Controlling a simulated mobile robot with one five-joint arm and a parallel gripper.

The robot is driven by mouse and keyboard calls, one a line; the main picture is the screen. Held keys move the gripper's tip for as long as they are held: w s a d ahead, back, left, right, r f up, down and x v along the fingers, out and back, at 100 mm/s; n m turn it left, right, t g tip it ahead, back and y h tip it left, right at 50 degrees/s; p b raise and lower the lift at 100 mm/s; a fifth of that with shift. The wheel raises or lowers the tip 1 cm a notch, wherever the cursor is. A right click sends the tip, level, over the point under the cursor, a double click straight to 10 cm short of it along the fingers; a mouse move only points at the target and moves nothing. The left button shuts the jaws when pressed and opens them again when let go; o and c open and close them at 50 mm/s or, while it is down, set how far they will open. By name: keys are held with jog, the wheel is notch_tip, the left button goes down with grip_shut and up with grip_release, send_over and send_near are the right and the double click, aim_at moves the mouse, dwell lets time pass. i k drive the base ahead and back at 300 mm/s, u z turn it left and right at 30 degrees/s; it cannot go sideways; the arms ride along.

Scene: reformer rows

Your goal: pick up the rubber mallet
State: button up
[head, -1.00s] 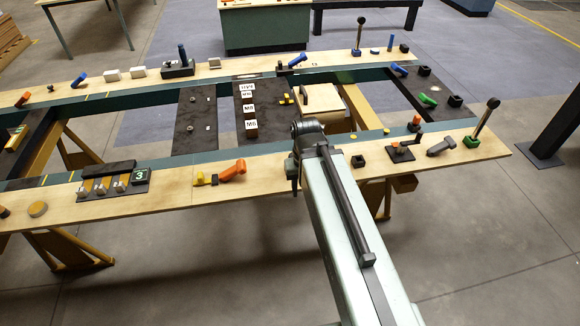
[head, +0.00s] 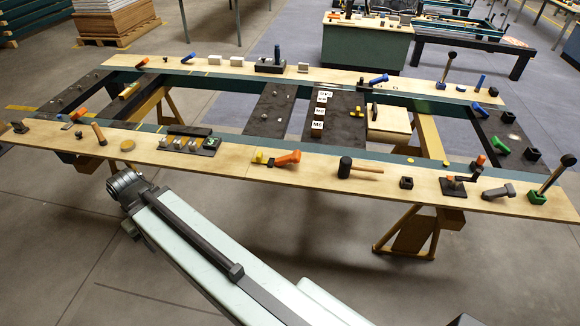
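The rubber mallet (head: 345,167) has a black head and a light wooden handle pointing right. It lies on the near wooden plank (head: 240,165), right of the orange-handled clamp. My arm reaches from the bottom right toward the left, and its end, my gripper (head: 126,188), is over the floor in front of the plank's left part. It is well left of the mallet and apart from it. The fingers do not show clearly, so I cannot tell whether they are open.
On the near plank, the orange clamp (head: 284,159) is just left of the mallet and a small black block (head: 406,183) is right of it. A tall black-knobbed lever (head: 556,174) stands at the right end.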

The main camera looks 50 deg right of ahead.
aim_at(346, 165)
jog(key=u, duration=1.45)
jog(key=k, duration=1.9)
jog(key=z, duration=0.65)
jog(key=i, duration=1)
